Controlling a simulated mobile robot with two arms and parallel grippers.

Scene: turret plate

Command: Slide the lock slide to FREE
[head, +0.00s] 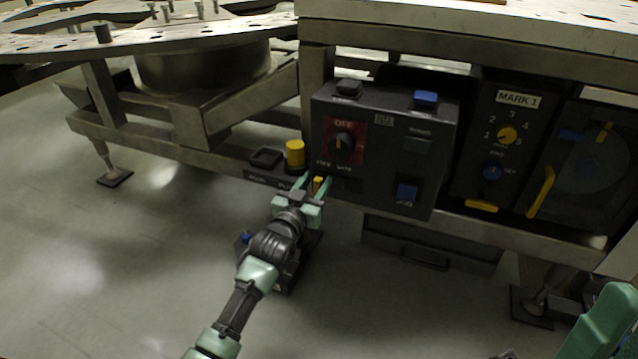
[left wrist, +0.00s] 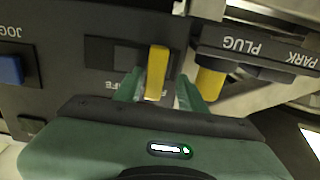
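The lock slide's yellow tab (head: 318,184) sits low on the left part of the dark control box, at one end of a dark slot. In the left wrist view the yellow tab (left wrist: 157,72) stands between the two green fingers. My left gripper (head: 314,187) is open around it, with a visible gap to the finger on the right in that view. I cannot tell whether the other finger touches the tab. The slot (left wrist: 113,56) runs left from the tab in the wrist view. The labels near it are partly hidden by the fingers.
A yellow plug (head: 295,154) stands on the PARK/PLUG ledge close left of the gripper. A red OFF rotary switch (head: 343,144) is above the slot, and a blue JOG button (head: 406,193) is to the right. A green part of mine shows at the lower right.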

